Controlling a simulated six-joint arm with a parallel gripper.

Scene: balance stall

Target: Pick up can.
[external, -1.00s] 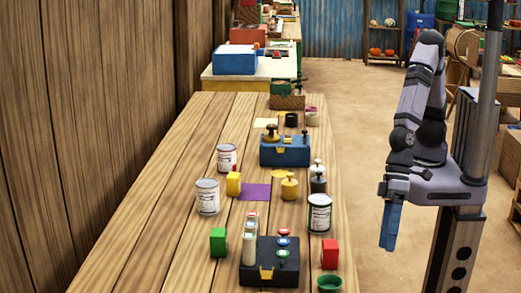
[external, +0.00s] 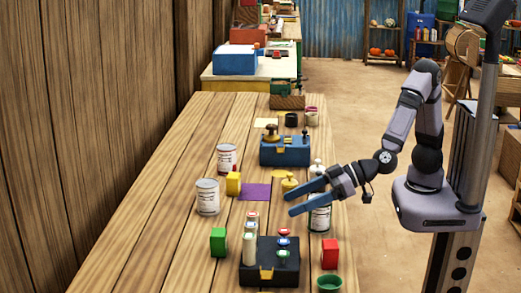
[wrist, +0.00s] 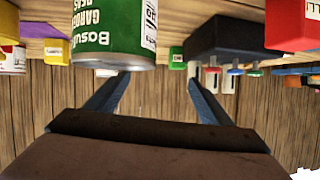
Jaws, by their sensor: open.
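Several cans stand on the wooden table. The nearest to my gripper (external: 288,201) is a can (external: 319,222) with a white label, by the table's right edge, partly covered by my gripper. In the wrist view, which looks upside down, a large green can (wrist: 105,32) lettered "Garden" shows close up, beside the open fingers (wrist: 157,80). Two more white-labelled cans stand farther left, one behind (external: 227,158) and one in front (external: 207,199). My gripper is open and empty, its fingers pointing left across the table. I cannot tell whether it touches the can.
A yellow block (external: 233,183), a purple mat (external: 256,192) and a blue box (external: 285,152) lie behind. The table's left side is clear.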

